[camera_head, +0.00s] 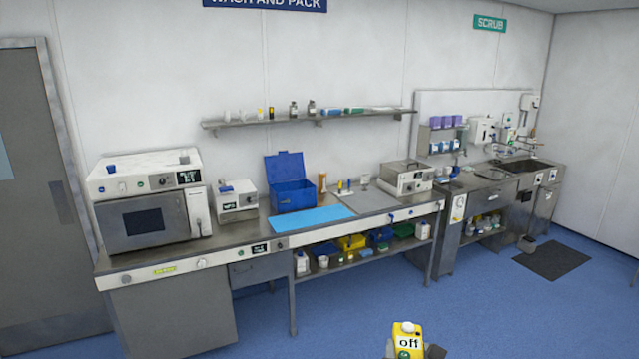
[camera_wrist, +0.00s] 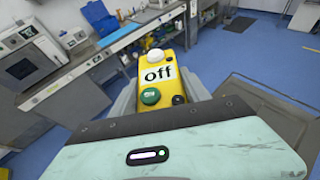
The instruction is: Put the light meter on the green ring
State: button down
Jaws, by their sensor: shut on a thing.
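My gripper (camera_wrist: 165,103) is shut on a yellow light meter, holding it up over the blue floor. In the wrist view the light meter (camera_wrist: 177,88) has a white dome at its far end, a white label reading "off" and a green round button near my gripper. In the head view the light meter (camera_head: 407,341) shows at the bottom edge, with my gripper's fingers on both sides of it. I cannot make out a green ring in either view.
A long steel counter (camera_head: 240,243) stands along the wall with a sterilizer (camera_head: 150,203), a blue box (camera_head: 291,190), a blue mat (camera_head: 310,217) and a grey device (camera_head: 406,178). A shelf (camera_head: 310,119) hangs above. A sink bench stands at right. The blue floor (camera_head: 330,325) in front is clear.

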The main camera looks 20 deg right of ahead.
jog(key=w+a+r+n+y+p, duration=0.1)
jog(key=w+a+n+y+p, duration=0.1)
jog(key=a, duration=1.4)
jog(key=w+a+r+n+t+y+p, duration=0.1)
jog(key=w+a+n+y+p, duration=0.2)
jog(key=a, duration=1.2)
jog(key=w+y, duration=0.1)
jog(key=w, duration=0.2)
jog(key=shift+w+a, duration=0.2)
jog(key=shift+a, duration=0.15)
